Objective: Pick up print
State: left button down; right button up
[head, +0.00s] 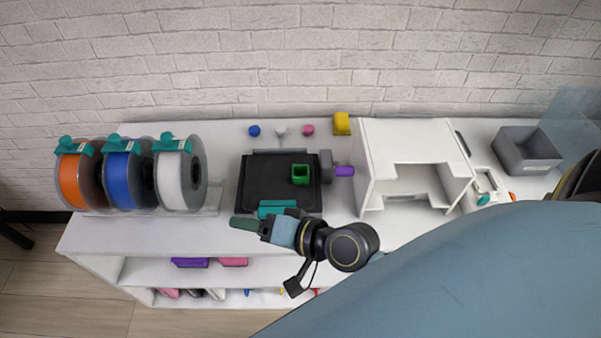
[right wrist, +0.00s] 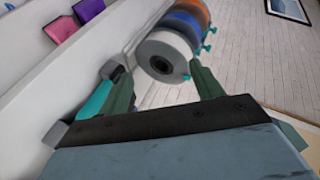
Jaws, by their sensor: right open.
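A green, hollow, square-topped print (head: 300,174) stands on the black print bed (head: 258,185) of a small printer, toward the bed's right side. The bed has a teal strip (head: 277,208) at its front edge. My right gripper (head: 243,224) is at the front left of the bed, fingers pointing left, apart from the print. In the right wrist view its two dark green fingers (right wrist: 163,82) are spread with nothing between them. The print does not show in that view. My left gripper is not in view.
Orange, blue and white filament spools (head: 180,178) stand at the left. A purple cylinder (head: 344,171) is right of the bed, beside a white open housing (head: 410,150). A grey bin (head: 527,150) is at the far right. Small knobs and a yellow block (head: 341,123) are behind.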

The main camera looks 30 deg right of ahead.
aim_at(301, 167)
jog(key=w+d+r+m+t+h, duration=0.3)
jog(key=w+d+m+t+h, duration=0.1)
jog(key=m, duration=0.7)
jog(key=w+d+r+m+t+h, duration=0.25)
jog(key=w+d+m+h, duration=0.2)
jog(key=m, duration=0.55)
jog(key=d+f+m+g+h, duration=0.1)
jog(key=f+m+g+h, duration=0.1)
jog(key=m, duration=0.3)
jog(key=s+d+f+m+g+h, duration=0.1)
jog(key=d+f+m+g+h, duration=0.1)
jog(key=f+m, duration=0.2)
jog(key=s+d+f+m+g+h, duration=0.1)
jog(key=d+f+m+g+h, duration=0.1)
jog(key=f+m, duration=0.2)
jog(key=shift+s+f+m, duration=0.2)
jog(key=shift+f+m, duration=0.1)
jog(key=shift+m, duration=0.5)
jog(key=x, duration=0.7)
jog(key=shift+s+f, duration=0.1)
jog(key=shift+f, duration=0.15)
jog(key=shift+f+b+x, duration=0.2)
jog(key=shift+b+x, duration=0.5)
jog(key=shift+x, duration=2.45)
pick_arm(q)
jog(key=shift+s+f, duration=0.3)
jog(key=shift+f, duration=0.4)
pick_arm(e)
jog(key=shift+s, duration=0.15)
